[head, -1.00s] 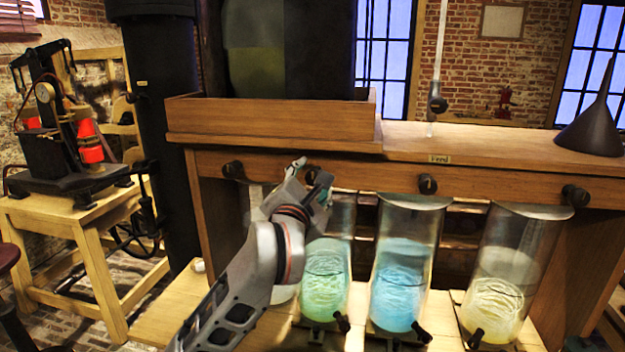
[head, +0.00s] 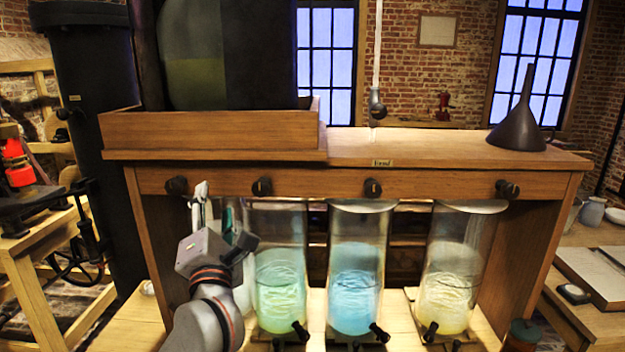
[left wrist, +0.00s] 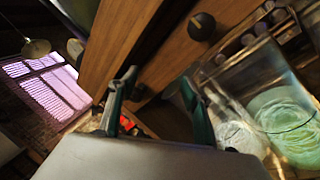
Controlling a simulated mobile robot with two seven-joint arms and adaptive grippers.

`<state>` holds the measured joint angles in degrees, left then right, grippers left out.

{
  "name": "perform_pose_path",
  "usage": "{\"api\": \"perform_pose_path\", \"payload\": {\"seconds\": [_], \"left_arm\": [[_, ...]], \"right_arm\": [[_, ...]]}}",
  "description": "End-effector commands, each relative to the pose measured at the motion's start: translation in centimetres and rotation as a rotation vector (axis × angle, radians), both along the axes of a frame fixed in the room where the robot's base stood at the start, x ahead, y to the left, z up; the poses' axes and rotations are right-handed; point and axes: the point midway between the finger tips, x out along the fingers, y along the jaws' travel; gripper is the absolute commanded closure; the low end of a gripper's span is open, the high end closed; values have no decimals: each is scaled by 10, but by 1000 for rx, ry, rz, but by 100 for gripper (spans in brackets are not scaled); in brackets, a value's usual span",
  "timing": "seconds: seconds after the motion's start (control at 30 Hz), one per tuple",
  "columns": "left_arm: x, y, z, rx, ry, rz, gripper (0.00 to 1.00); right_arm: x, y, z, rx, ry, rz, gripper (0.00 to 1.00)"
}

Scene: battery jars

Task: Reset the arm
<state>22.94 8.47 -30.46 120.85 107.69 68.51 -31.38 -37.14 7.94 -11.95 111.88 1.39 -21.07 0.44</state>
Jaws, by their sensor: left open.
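My left arm reaches up in front of the wooden bench, and my left gripper (head: 221,212) points upward just below the bench's front rail, by the leftmost black knob (head: 177,185). Its fingers are apart with nothing between them; in the left wrist view the gripper (left wrist: 160,85) also shows open. Glass jars stand under the rail: one with green liquid (head: 281,285), one with blue (head: 355,290) and one with pale yellow (head: 447,290). In the left wrist view, whitish liquid (left wrist: 240,136) shows beside the green jar (left wrist: 288,118). My right gripper is out of view.
The bench top (head: 420,148) carries a dark funnel (head: 520,125) at right and a wooden tray (head: 210,134) at left. Several black knobs stick out from the rail. A side table (head: 590,305) stands at right, a dark column (head: 95,130) at left.

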Motion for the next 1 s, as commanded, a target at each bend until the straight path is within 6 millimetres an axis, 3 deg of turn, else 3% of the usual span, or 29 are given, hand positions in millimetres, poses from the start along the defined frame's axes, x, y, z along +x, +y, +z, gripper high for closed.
{"api": "perform_pose_path", "payload": {"seconds": [0.07,0.17,0.27,0.37,0.5,0.7,0.9,1.0], "left_arm": [[-14,17,-18,148,-45,85,51],[-33,23,-36,367,-92,156,51],[-51,13,-64,618,-108,183,51],[-68,-7,-106,885,-88,163,51],[-92,-37,-192,1263,-9,63,51],[-136,-53,-320,1676,150,-145,51],[-201,-39,-440,1998,337,-387,51],[-236,-24,-487,2121,426,-500,51]], "right_arm": [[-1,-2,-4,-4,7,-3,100],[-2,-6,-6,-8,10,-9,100],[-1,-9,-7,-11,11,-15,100],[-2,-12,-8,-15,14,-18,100],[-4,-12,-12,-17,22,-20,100],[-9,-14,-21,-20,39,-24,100],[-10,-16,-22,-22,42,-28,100],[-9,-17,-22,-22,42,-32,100]]}}
